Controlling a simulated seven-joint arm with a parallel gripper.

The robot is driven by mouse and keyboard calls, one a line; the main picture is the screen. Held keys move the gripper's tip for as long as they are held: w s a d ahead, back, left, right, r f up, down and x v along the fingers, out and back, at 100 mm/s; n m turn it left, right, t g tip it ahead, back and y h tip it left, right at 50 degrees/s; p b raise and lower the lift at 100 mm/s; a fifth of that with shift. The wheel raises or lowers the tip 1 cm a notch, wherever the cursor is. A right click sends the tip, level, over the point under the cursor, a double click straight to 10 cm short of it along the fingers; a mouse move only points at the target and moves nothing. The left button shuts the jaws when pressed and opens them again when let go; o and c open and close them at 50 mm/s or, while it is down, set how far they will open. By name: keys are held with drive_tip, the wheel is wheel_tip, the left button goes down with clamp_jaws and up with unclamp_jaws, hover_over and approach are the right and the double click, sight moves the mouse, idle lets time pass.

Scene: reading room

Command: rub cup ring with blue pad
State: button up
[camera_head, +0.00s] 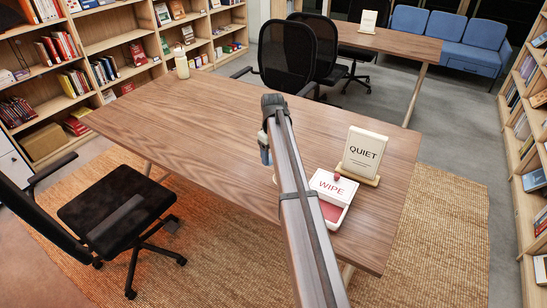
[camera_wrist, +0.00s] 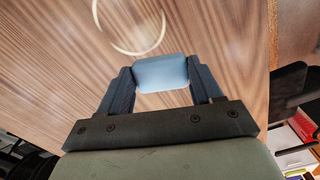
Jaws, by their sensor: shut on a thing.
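The pad lies just below the ring's near edge in the wrist view. I cannot tell whether it touches the table. In the head view my gripper (camera_head: 264,152) is low over the table, partly behind my arm.
A white box marked WIPE (camera_head: 333,185), with a red knob and red inside, stands right of my arm. Behind it is a QUIET sign (camera_head: 363,152). A pale bottle (camera_head: 181,65) stands at the far left corner. The table's left half is clear. A black chair (camera_head: 115,210) is in front.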

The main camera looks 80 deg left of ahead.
drive_tip(key=n, duration=0.3)
drive_tip(key=shift+f+n, duration=0.1)
drive_tip(key=shift+n, duration=0.2)
drive_tip(key=shift+f, duration=3.75)
drive_tip(key=shift+w+d+f, duration=0.2)
drive_tip(key=shift+w+d, duration=0.55)
drive_tip(key=shift+d, duration=0.05)
drive_tip(key=shift+c, duration=0.4)
drive_tip(key=shift+w+d, duration=2.9)
drive_tip(key=shift+w, duration=0.05)
drive_tip(key=shift+w+a, duration=0.15)
drive_tip(key=shift+w, duration=0.15)
drive_tip(key=shift+w+a, duration=0.5)
drive_tip(key=shift+a, duration=0.1)
drive_tip(key=shift+s+a, duration=3.7)
drive_tip(key=shift+s, duration=0.2)
drive_tip(key=shift+w+a, duration=0.55)
drive_tip(key=shift+w, duration=0.05)
drive_tip(key=shift+w+d, duration=3.85)
drive_tip(key=shift+w, duration=0.05)
wheel_tip(320, 180, up, 8)
